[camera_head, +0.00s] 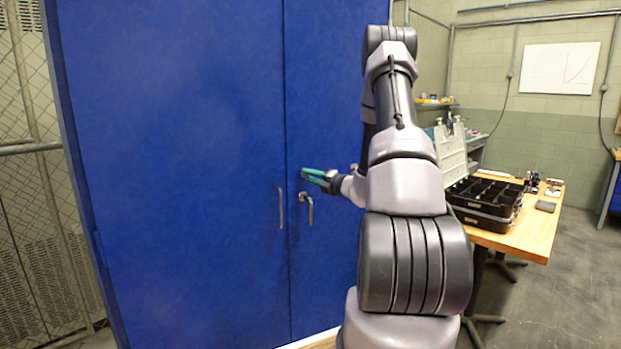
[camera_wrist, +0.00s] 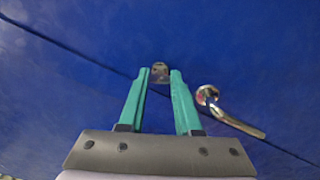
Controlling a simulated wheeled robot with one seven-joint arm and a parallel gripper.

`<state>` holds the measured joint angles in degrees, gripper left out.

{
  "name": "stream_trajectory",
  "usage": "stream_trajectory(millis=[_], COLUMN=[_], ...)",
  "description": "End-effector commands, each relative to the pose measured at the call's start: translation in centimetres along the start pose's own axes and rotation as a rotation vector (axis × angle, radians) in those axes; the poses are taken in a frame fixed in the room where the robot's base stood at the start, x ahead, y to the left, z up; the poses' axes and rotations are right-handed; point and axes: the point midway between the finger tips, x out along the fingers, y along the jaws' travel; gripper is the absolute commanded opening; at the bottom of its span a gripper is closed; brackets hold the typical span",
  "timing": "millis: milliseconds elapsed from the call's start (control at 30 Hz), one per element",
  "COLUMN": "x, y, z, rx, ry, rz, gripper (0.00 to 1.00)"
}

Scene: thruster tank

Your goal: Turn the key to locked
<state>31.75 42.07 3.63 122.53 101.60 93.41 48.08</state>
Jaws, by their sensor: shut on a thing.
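A tall blue cabinet (camera_head: 190,150) with two doors fills the left and middle of the head view. The key (camera_wrist: 160,72), a small metal piece at the door face, sits between my fingertips in the wrist view. My gripper (camera_head: 313,175) has green fingers and reaches the right door just above the lever handle. It is shut on the key; in the wrist view the fingers (camera_wrist: 158,85) stand on either side of it. The fingers hide the key in the head view, and its exact angle is hard to tell.
A silver lever handle (camera_head: 308,208) sits just below my gripper, and it shows right of the fingers in the wrist view (camera_wrist: 228,112). A fixed pull handle (camera_head: 280,208) is on the left door. A wooden table (camera_head: 520,237) with black trays (camera_head: 487,200) stands at right.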

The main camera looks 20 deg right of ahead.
Motion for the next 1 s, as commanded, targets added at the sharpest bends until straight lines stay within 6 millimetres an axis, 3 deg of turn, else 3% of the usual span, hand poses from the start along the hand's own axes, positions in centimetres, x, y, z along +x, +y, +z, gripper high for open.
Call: stream_trajectory(millis=[500,1000], x=[-0.06,-0.07], y=[-0.11,-0.12], z=[0.03,0.04], rx=[0.36,0.44], ry=[-0.002,-0.002], rz=[-0.002,-0.002], gripper=[0.0,0.0])
